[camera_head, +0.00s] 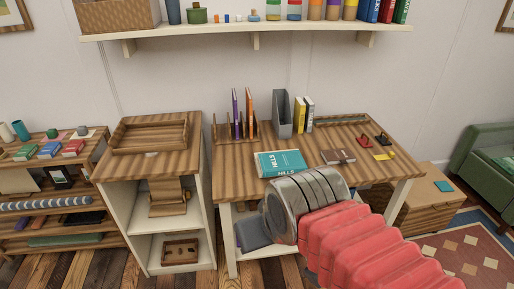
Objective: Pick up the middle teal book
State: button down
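A teal book (280,163) with white lettering reading "HILLS" lies flat near the front edge of the wooden desk (235,172). It is the middle one of the teal-looking books across the view. My arm, with red bellows and silver rings, reaches in from the lower right and ends low, in front of the desk and below the teal book. My gripper's fingers cannot be made out, and the book appears apart from the arm.
A brown book (338,156) lies right of the teal book. Upright books (242,113) in a rack and a grey file holder (281,114) stand behind it. Small dark and yellow items (382,140) lie at the desk's right. A wall shelf (240,32) hangs above.

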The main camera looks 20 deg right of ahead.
aim_at(285, 163)
jog(key=u, duration=0.05)
jog(key=i, duration=1.35)
